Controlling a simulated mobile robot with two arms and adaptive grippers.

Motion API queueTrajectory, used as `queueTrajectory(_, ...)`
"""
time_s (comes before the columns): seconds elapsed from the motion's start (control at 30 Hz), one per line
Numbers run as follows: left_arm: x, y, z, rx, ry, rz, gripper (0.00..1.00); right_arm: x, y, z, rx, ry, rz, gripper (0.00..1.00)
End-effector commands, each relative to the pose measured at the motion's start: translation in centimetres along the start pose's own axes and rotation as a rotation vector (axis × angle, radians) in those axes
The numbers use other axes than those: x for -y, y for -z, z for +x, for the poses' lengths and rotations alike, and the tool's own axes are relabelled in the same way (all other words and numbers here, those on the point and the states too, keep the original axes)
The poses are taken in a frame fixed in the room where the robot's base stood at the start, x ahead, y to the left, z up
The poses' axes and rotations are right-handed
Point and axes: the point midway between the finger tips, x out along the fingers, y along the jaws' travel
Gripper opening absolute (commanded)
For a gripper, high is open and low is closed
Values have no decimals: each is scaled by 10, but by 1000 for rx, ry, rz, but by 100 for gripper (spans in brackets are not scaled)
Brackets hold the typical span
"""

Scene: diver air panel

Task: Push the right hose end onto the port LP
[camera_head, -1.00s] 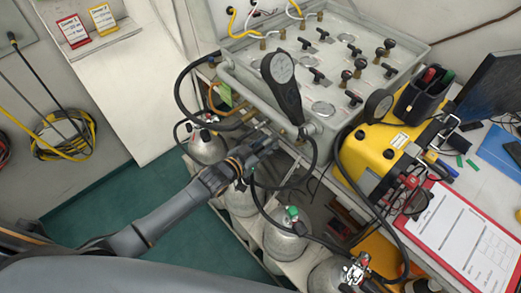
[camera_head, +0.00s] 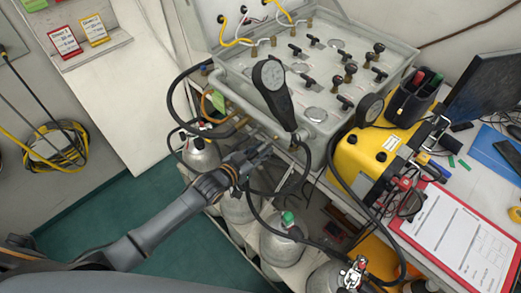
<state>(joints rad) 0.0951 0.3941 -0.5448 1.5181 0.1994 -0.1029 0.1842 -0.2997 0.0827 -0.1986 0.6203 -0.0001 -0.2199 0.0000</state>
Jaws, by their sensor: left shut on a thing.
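A black hose (camera_head: 304,172) loops down from the panel front just right of the gripper. Whether the held end touches a port cannot be told. The LP label is not readable, so I cannot single out that port. My right gripper is not in view.
A black gauge (camera_head: 271,84) stands up before the panel. Grey cylinders (camera_head: 281,243) stand below the gripper. A yellow case (camera_head: 372,155) and a clipboard (camera_head: 462,232) are to the right. Another black hose (camera_head: 171,97) loops at the panel's left.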

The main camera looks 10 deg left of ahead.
Motion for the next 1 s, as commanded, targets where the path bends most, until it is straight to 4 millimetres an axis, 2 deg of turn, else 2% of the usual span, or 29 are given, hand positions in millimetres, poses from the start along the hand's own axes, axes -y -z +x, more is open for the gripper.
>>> queueTrajectory(1.0,-2,4,15,-2,0,0,0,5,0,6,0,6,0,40)
